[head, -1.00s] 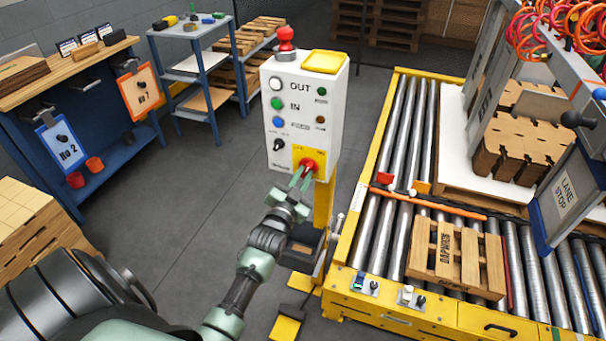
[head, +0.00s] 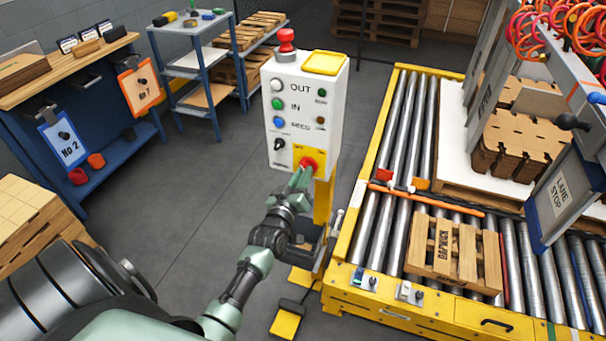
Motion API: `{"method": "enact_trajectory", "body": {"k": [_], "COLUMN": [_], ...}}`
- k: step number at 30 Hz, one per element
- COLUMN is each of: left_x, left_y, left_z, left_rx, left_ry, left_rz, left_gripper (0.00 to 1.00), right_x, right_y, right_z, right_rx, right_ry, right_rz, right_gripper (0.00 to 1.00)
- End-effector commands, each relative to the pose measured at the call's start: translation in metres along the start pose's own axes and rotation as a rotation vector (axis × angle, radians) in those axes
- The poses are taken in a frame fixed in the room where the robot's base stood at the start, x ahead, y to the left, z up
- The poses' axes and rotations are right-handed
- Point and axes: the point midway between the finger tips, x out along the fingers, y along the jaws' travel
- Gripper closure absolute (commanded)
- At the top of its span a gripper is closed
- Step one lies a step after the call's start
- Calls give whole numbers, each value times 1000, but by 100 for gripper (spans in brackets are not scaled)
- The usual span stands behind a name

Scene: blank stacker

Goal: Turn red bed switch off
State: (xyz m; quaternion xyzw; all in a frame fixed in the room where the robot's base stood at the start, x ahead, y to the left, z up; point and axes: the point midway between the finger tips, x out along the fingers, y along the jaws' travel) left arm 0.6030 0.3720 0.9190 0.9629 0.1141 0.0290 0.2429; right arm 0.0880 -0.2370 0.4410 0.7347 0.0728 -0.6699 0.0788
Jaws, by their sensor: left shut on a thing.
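The red switch (head: 311,163) sits on a yellow plate at the lower right of the white control box (head: 330,110). My left gripper (head: 302,178) reaches up to it from below. Its green fingers are shut on the red switch and cover its lower left part, so the position of its handle is hard to read. The box also carries white, green and blue buttons, a black selector knob (head: 279,144) beside the yellow plate, and a red mushroom button (head: 286,42) on top. My right gripper is not in view.
A yellow-framed roller conveyor (head: 352,245) with a small wooden pallet (head: 453,252) stands to the right. A blue workbench (head: 100,115) and a shelf cart (head: 197,66) are at left. A yellow foot pedal (head: 286,322) lies below the box. Floor between is clear.

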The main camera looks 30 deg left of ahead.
Motion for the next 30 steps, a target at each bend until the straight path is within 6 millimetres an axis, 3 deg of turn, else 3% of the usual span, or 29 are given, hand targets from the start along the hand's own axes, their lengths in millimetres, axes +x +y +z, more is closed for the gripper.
{"method": "enact_trajectory", "body": {"k": [13, 30], "left_x": [-1, -1], "left_y": [0, 0], "left_z": [2, 2], "left_rx": [-257, -310], "left_ry": [-3, -4], "left_rz": [-1, -2], "left_gripper": [100, 100], "right_x": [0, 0], "right_y": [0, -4], "right_z": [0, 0], "right_rx": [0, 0], "right_ry": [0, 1], "right_rz": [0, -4], "right_gripper": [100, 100]}}
